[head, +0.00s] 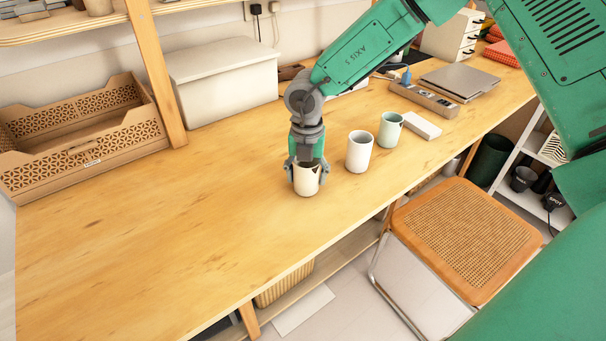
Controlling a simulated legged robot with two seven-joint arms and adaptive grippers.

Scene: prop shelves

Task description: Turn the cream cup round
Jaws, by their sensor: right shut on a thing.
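The cream cup (306,184) is upright at the wooden table, near its front edge. My right gripper (307,172) points down from above and is shut on the cream cup, with its fingers at the cup's sides. A small dark mark shows on the cup's side facing me. I cannot tell whether the cup's base touches the table. My left gripper is not in view.
A white cup (359,152) and a pale green cup (390,130) stand to the right of the cream cup. A wooden crate (85,160) and a white box (222,82) stand at the back left. The table's (160,245) left part is clear. A chair (468,240) stands in front.

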